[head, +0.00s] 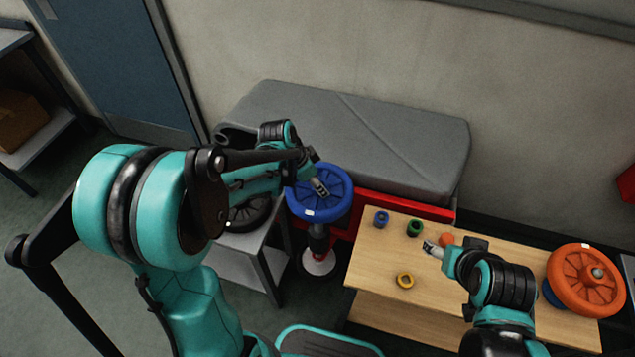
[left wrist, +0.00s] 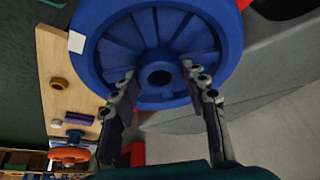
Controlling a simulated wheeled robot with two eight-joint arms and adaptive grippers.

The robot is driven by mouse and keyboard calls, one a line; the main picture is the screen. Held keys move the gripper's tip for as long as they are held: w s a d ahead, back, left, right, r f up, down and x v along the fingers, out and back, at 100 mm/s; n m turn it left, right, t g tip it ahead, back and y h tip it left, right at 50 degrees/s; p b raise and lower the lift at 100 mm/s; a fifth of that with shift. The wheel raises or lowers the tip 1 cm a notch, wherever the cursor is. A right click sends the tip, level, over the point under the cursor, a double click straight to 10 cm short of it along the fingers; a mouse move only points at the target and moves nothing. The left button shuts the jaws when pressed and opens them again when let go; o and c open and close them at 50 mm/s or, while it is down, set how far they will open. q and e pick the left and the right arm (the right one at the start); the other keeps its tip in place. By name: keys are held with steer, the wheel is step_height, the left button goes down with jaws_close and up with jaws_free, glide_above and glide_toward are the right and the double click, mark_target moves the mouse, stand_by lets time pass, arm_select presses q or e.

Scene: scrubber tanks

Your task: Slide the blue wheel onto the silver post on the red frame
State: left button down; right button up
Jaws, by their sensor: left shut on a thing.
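The silver post cannot be made out; the wheel and arm cover that area. My right gripper (head: 433,248) is over the wooden table; its finger gap is too small to judge.
The wooden table (head: 375,255) holds small blue, green and yellow rings and an orange wheel (head: 570,265) at its right end. A dark upright with a white disc (head: 319,263) stands below the blue wheel. A grey shelf (head: 235,268) holding a black wheel is left of it.

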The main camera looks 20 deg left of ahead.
arm_select(q)
steer(key=shift+f, duration=0.15)
steer(key=shift+f+b, duration=0.8)
steer(key=shift+f+b, duration=2.05)
steer(key=shift+f, duration=0.2)
stand_by(4.0)
steer(key=c, duration=0.7)
jaws_free()
steer(key=shift+c, duration=0.2)
